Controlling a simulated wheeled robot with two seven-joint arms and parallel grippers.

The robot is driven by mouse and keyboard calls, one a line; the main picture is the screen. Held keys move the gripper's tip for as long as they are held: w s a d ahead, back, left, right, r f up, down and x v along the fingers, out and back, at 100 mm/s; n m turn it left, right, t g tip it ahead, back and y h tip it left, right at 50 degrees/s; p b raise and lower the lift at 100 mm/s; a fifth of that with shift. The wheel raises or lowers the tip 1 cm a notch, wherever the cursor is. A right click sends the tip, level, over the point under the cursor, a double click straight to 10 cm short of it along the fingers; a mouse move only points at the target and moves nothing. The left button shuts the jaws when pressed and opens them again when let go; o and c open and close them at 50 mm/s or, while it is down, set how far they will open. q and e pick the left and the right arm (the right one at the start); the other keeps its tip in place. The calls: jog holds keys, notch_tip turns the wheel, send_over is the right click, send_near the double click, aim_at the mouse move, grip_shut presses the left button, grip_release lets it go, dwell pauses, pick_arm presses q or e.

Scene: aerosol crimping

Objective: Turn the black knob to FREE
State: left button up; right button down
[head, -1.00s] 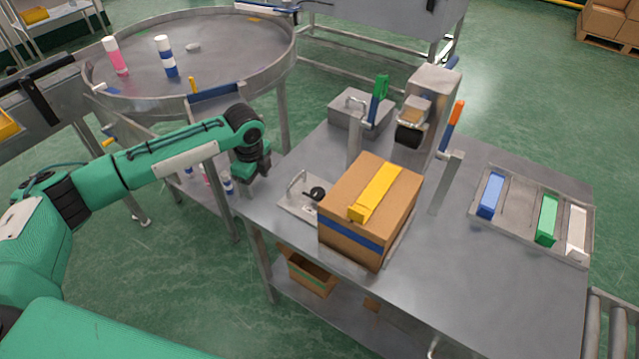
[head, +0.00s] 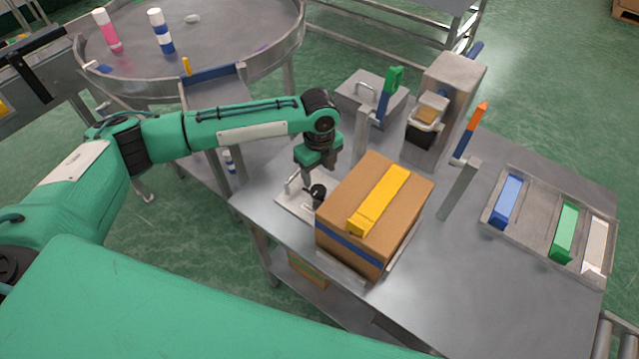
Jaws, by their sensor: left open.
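The black knob (head: 318,194) sits on a light metal plate (head: 291,204) at the table's left front, close beside a cardboard box. My left gripper (head: 312,175) points down just above and behind the knob, its jaws open. I cannot tell whether the fingers touch the knob. The knob's markings and the word FREE are too small to read. My right gripper does not show.
The cardboard box (head: 384,203) with yellow tape stands right of the knob. Behind are a lidded metal box (head: 352,92), a press-like machine (head: 456,85) and levers. A tray (head: 537,228) with coloured blocks lies right. The round table (head: 230,45) is at back left.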

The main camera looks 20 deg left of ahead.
aim_at(319, 191)
pick_arm(q)
notch_tip(319, 191, down, 6)
jog(key=shift+f+p, duration=0.1)
jog(key=shift+p, duration=0.35)
jog(key=shift+f, duration=0.6)
jog(key=c, duration=1)
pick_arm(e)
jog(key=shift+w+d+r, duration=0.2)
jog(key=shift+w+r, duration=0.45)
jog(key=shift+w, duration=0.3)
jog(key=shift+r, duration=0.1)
